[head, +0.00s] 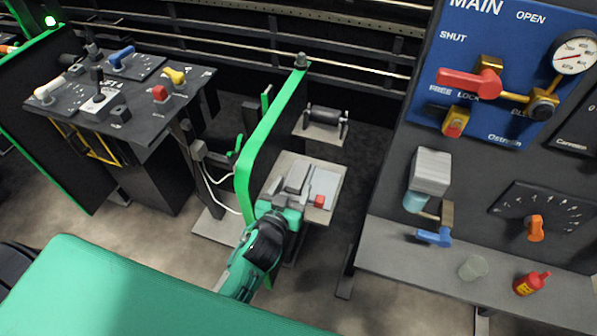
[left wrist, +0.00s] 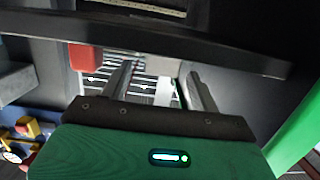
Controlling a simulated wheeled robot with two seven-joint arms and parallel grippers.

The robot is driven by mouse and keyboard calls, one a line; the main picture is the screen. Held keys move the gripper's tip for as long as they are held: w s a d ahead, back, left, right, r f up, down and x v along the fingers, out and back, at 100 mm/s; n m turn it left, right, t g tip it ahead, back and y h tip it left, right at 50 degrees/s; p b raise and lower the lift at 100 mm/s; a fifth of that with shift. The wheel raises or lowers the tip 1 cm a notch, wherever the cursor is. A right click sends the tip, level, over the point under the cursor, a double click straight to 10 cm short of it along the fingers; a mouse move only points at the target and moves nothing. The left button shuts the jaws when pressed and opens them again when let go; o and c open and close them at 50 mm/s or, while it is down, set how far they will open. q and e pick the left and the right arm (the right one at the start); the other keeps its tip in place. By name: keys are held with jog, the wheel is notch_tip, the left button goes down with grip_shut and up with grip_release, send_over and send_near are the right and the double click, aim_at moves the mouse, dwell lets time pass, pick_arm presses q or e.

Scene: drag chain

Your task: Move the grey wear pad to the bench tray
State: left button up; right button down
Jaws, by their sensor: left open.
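My left gripper (head: 291,182) reaches over a small pale stand (head: 331,178) beside the green frame. In the left wrist view its two fingers (left wrist: 159,74) are apart. A light grey piece (left wrist: 163,64) shows between and beyond them; I cannot tell whether it is the grey wear pad or whether the fingers touch it. A red block (head: 320,201) sits on the stand, right of the gripper; it also shows in the left wrist view (left wrist: 85,58). I cannot pick out the bench tray with certainty. My right gripper is not in view.
A green upright frame (head: 270,130) stands close to my left arm. A dark control bench (head: 135,110) is at left. A roller (head: 325,118) lies behind the stand.

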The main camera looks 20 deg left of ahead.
aim_at(295, 181)
pick_arm(q)
jog(key=shift+w+d+f+p, duration=0.1)
jog(key=shift+w+f+p, duration=0.05)
jog(key=shift+w, duration=0.85)
jog(key=shift+w+a+f+p, duration=0.1)
jog(key=shift+w+f+p, duration=0.1)
jog(key=shift+w, duration=0.75)
jog(key=shift+w+d+f+p, duration=0.1)
jog(key=shift+w+p, duration=0.05)
jog(key=shift+w, duration=0.85)
jog(key=c, duration=1.2)
jog(key=shift+o, duration=0.2)
jog(key=shift+s+a, duration=0.2)
jog(key=shift+s, duration=5.2)
jog(key=shift+s, duration=0.3)
jog(key=s, duration=0.5)
